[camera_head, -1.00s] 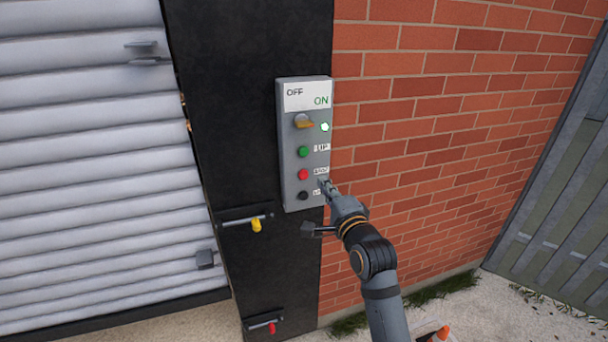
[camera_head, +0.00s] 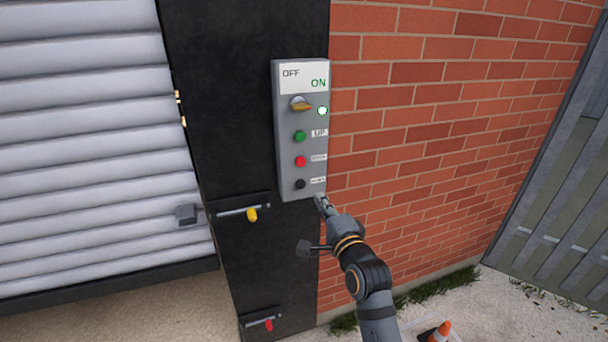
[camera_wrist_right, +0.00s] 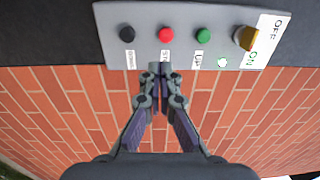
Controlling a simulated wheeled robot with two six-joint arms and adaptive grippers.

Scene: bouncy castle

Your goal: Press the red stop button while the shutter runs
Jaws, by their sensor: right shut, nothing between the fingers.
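The red stop button (camera_head: 300,161) sits on a grey control box (camera_head: 287,120), between a green UP button (camera_head: 300,136) and a black button (camera_head: 300,184). It also shows in the right wrist view (camera_wrist_right: 166,35), uncovered. My right gripper (camera_head: 319,198) is shut and empty, by the box's lower right corner. In the right wrist view its fingertips (camera_wrist_right: 161,68) overlap the box's label edge, lined up with the red button but apart from it in the picture. The shutter (camera_head: 90,130) is grey and slatted, its bottom edge above the ground. My left gripper is out of view.
A yellow selector knob (camera_head: 301,104) and a lit lamp (camera_head: 322,111) sit near the ON label. Bolts with yellow (camera_head: 251,215) and red (camera_head: 268,325) handles are on the black post (camera_head: 225,90). A brick wall (camera_head: 430,110) lies right; a traffic cone (camera_head: 440,332) stands low.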

